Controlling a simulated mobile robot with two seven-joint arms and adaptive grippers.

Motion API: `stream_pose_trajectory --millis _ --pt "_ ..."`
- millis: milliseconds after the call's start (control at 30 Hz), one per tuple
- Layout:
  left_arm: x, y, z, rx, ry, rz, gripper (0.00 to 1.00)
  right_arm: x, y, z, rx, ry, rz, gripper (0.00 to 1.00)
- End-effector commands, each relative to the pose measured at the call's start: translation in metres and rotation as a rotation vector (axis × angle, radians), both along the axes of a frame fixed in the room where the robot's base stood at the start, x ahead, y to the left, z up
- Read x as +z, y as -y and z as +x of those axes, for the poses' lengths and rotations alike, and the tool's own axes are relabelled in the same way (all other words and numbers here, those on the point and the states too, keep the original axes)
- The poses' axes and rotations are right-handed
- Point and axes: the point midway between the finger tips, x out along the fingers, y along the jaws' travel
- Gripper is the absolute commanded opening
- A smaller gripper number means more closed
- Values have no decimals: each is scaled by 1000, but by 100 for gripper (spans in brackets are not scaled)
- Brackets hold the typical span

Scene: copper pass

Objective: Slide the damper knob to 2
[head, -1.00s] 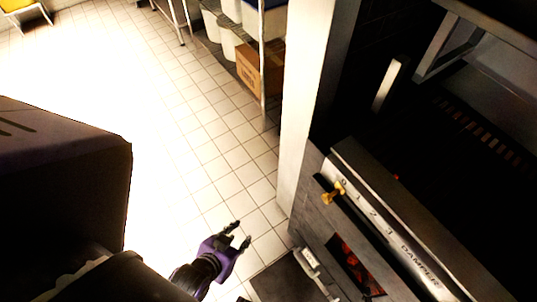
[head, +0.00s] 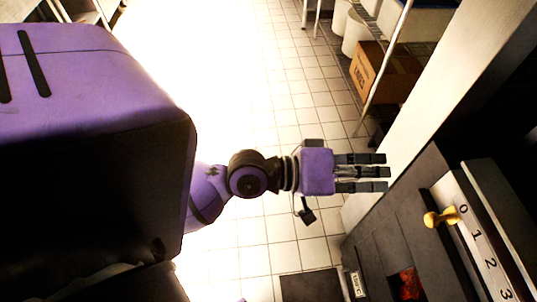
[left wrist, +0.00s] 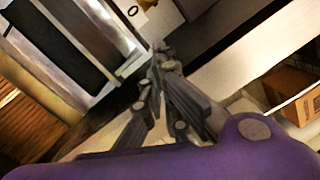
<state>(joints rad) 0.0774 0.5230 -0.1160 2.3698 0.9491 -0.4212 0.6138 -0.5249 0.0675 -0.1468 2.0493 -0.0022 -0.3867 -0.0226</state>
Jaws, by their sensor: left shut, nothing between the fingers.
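The damper knob (head: 441,217) is a small yellow-gold knob at the 0 end of a pale scale plate (head: 486,251) marked 0, 1, 2, 3, on the front of the dark oven unit. My left gripper (head: 378,172), purple with dark fingers, points right toward the unit. It is shut and empty, up and left of the knob in the head view and apart from it. In the left wrist view the fingers (left wrist: 163,58) point up toward the unit, where the 0 mark (left wrist: 133,11) shows. The knob is not clear there. My right gripper is out of view.
A pale upright post (head: 425,125) stands beside the unit, behind my gripper in the head view. A shelf with a cardboard box (head: 380,70) is farther back. The tiled floor (head: 285,85) is open to the left. A dark mat (head: 311,286) lies below.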

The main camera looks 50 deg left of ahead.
Motion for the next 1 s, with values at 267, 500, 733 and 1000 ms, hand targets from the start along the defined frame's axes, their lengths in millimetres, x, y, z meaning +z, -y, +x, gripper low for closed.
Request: stream_pose_trajectory --millis 267,500,733,1000 --pt "-3 39 48 1 6 -3 0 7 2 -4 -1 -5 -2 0" --pt "-19 67 50 1 0 -1 0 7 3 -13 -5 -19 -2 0" --pt "-27 79 43 0 1 3 0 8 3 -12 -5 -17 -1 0" --pt "-27 79 43 1 2 3 0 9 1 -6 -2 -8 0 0"
